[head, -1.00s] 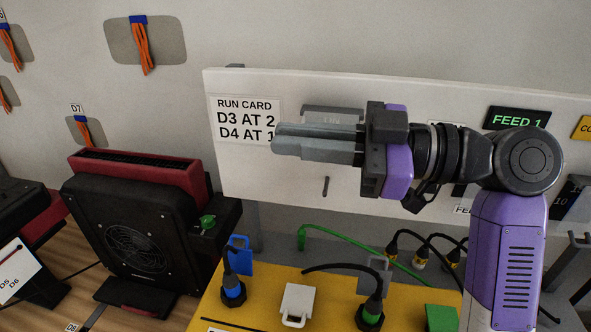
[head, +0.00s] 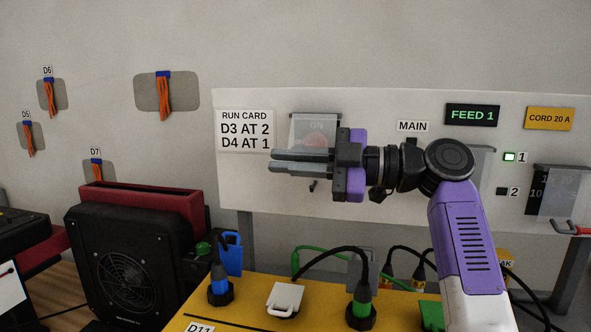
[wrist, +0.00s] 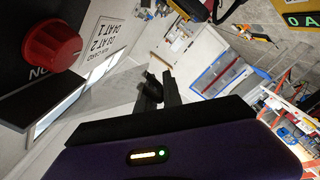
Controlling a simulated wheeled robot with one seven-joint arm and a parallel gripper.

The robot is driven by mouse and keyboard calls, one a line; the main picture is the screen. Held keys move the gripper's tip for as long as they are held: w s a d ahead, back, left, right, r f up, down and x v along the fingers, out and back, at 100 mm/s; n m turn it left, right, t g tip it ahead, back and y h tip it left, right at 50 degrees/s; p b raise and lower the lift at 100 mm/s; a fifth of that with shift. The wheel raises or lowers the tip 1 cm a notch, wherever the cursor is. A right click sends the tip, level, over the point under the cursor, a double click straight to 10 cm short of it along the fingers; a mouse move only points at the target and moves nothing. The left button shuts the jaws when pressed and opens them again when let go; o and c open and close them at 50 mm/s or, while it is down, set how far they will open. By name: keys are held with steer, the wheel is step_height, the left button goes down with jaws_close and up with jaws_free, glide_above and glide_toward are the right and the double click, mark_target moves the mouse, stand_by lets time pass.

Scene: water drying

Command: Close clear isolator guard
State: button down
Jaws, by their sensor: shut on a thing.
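The clear isolator guard (head: 305,132) is a see-through flap on the white panel, right of the run card. A red knob (head: 320,140) shows through it in the head view. In the wrist view the red knob (wrist: 52,50) stands large at upper left, with "ON" lettering beside it. My gripper (head: 290,162) points left across the guard's lower part. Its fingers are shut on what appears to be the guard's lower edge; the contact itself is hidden.
A small dark peg (head: 314,186) stands out below the guard. The yellow bench box (head: 250,312) with plugs and cords lies below. A black fan unit (head: 125,250) stands at left. Another clear cover (head: 555,190) is at the panel's right.

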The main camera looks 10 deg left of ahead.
steer(key=c, duration=2.2)
jaws_free()
steer(key=shift+w+f, duration=0.5)
steer(key=shift+f, duration=0.4)
steer(key=c, duration=1.6)
jaws_free()
steer(key=shift+r, duration=0.15)
steer(key=shift+o, duration=0.2)
steer(key=d, duration=0.7)
steer(key=shift+s+d, duration=0.15)
steer(key=shift+d, duration=0.25)
